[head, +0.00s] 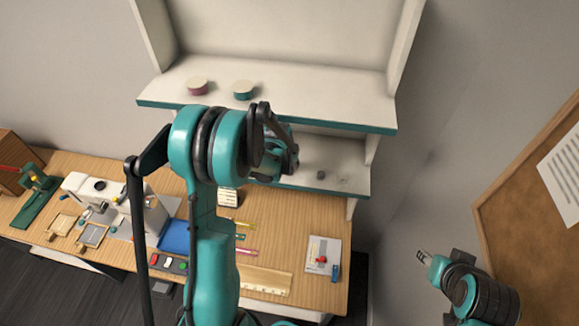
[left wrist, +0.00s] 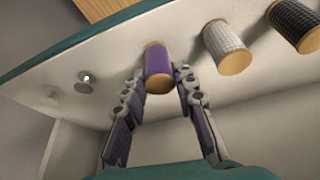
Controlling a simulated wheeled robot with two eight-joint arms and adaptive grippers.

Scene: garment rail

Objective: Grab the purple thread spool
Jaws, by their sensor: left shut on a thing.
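The purple thread spool (left wrist: 159,68), with tan ends, is between the fingertips of my left gripper (left wrist: 160,78) in the left wrist view. The fingers touch it on both sides, so the gripper is shut on it. The spool is at the white shelf surface; whether it touches the shelf is unclear. In the head view my left arm reaches to the lower shelf (head: 335,160) and hides the gripper's fingertips and the spool. My right gripper (head: 424,256) is off to the right, away from the shelves; its finger opening is too small to judge.
A white spool (left wrist: 223,46) and a black spool (left wrist: 294,24) stand beside the purple one. The upper shelf (head: 300,108) overhangs and holds a mauve spool (head: 197,86) and a teal spool (head: 243,89). A sewing machine (head: 105,190) stands on the wooden table below.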

